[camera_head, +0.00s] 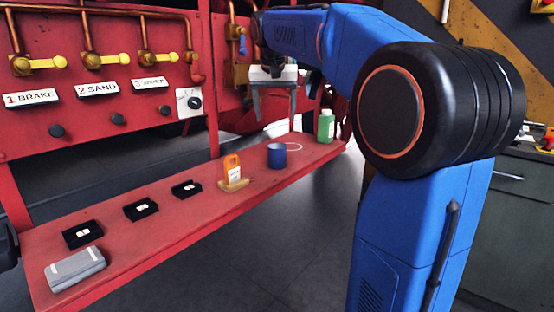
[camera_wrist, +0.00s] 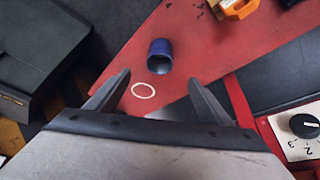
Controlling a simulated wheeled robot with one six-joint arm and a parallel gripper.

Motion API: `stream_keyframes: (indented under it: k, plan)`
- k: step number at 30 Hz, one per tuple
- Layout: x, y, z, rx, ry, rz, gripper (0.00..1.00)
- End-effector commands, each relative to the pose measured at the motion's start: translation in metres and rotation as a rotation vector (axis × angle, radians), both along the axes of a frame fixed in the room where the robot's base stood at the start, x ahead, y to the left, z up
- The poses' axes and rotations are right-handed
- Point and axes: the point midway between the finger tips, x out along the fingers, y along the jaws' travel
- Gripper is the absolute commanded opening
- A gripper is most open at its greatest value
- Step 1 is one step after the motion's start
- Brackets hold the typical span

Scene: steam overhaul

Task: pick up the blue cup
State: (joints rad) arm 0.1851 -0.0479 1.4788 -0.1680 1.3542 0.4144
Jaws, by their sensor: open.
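The blue cup (camera_head: 276,156) stands upright on the red shelf (camera_head: 205,215), toward its right end. In the wrist view the cup (camera_wrist: 160,55) is ahead of the fingertips, with its dark rim facing the camera. My gripper (camera_head: 273,115) is above the shelf near the cup. In the wrist view my gripper (camera_wrist: 158,78) has its two fingers spread apart with nothing between them. The cup is apart from the fingers.
A white ring (camera_head: 293,146) is marked beside the cup. A green bottle (camera_head: 326,126) is right of it, an orange tag on a wooden stand (camera_head: 232,174) left. Black trays (camera_head: 141,209) and a grey case (camera_head: 75,269) lie further left. A red panel with valves rises behind.

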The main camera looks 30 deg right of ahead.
Motion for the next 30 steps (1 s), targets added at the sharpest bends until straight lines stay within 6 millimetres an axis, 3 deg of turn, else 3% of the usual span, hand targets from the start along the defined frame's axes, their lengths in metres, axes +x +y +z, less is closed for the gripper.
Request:
stream_keyframes:
  k: [18, 30]
  plan:
    - [0.031, -0.022, -0.094, 0.001, 0.003, 0.001, 0.74]
    - [0.039, -0.028, -0.118, 0.0, 0.002, 0.001, 0.74]
